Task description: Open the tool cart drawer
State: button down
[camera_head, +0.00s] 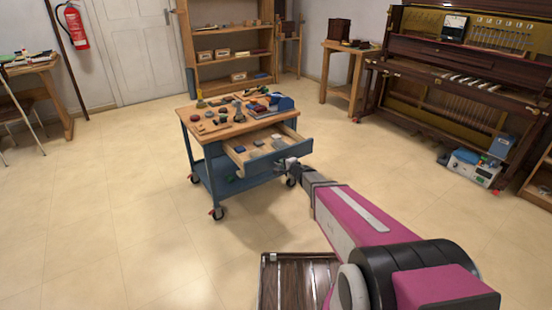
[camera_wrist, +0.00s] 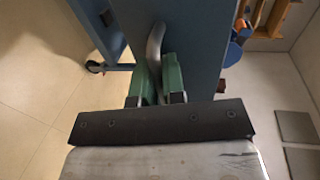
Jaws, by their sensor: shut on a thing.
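The blue tool cart (camera_head: 196,163) with a wooden top stands mid-floor in the head view. Its drawer (camera_head: 285,151) is pulled out toward my arm, and small items show inside it. My gripper (camera_head: 290,165) is at the drawer front. In the wrist view the green fingertips of my gripper (camera_wrist: 158,82) are closed around the curved grey drawer handle (camera_wrist: 156,45). The blue drawer front (camera_wrist: 205,50) is directly beyond the fingers. The part of the handle between the fingers is hidden.
Tools and small parts lie on the cart top (camera_head: 190,114). A dark slatted wooden thing (camera_head: 300,283) is on the floor near my arm. An opened piano (camera_head: 440,75) stands at the right. A wooden shelf (camera_head: 230,42) is behind the cart. The floor left of the cart is clear.

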jog(key=shift+f+v, duration=0.2)
jog(key=shift+v, duration=0.9)
jog(key=shift+f+v, duration=0.25)
jog(key=shift+v, duration=0.85)
jog(key=c, duration=1.2)
grip_release()
jog(key=shift+s+d, duration=0.1)
jog(key=shift+s, duration=0.05)
jog(key=v, duration=1)
jog(key=shift+s+d+r, duration=0.1)
jog(key=shift+s+d, duration=0.05)
jog(key=shift+s, duration=0.1)
